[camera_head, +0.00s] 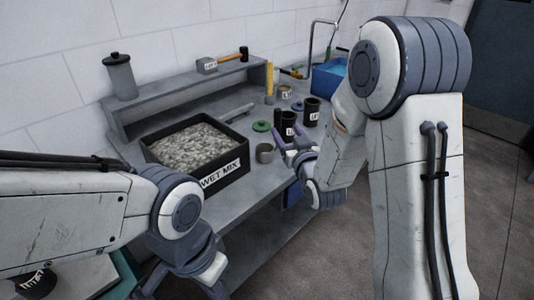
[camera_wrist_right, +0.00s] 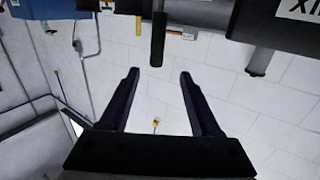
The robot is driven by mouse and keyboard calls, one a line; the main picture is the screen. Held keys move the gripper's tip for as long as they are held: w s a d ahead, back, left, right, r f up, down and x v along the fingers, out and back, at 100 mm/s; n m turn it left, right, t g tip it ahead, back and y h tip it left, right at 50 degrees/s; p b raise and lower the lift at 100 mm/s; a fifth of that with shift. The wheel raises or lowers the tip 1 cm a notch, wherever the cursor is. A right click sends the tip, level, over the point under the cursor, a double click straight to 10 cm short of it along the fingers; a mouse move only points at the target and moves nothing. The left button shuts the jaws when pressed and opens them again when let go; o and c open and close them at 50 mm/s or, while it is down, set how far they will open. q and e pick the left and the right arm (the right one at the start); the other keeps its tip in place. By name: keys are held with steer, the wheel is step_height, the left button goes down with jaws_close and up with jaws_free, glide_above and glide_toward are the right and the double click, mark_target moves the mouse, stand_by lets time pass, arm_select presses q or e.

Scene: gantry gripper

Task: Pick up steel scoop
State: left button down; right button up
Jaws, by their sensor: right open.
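A small grey metal cup (camera_head: 264,153), which may be the steel scoop, stands on the bench beside the right end of the wet mix tray; I cannot make out a handle on it in the head view. My right gripper (camera_head: 286,137) is just right of the cup, over the bench's front edge. In the right wrist view my right gripper (camera_wrist_right: 159,73) is open and empty. A dark upright bar (camera_wrist_right: 158,40) ends close to the gap between its fingertips; I cannot tell what it belongs to. My left gripper (camera_head: 190,275) is low at the front, partly cut off.
The black wet mix tray (camera_head: 222,178) of grey gravel fills the bench's left part. Black labelled cups (camera_head: 311,112), a green lid (camera_head: 262,126) and a yellow block (camera_head: 269,84) stand behind my right gripper. A shelf (camera_head: 185,93) holds a grey canister (camera_head: 121,77) and a hammer (camera_head: 233,57).

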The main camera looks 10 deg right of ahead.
mark_target(279, 118)
steer(key=w+p, duration=0.1)
steer(key=w, duration=0.3)
steer(key=shift+w+r, duration=0.15)
steer(key=shift+r, duration=0.05)
steer(key=shift+w+a+f+p, duration=0.15)
steer(key=shift+w+p, duration=0.25)
steer(key=shift+w, duration=0.65)
steer(key=shift+w+a+f+p, duration=0.15)
steer(key=shift+w+p, duration=0.2)
steer(key=shift+w, duration=0.65)
steer(key=shift+w+a+f+p, duration=0.15)
steer(key=shift+w+p, duration=0.25)
steer(key=shift+w, duration=0.65)
steer(key=shift+d, duration=0.1)
jaws_close()
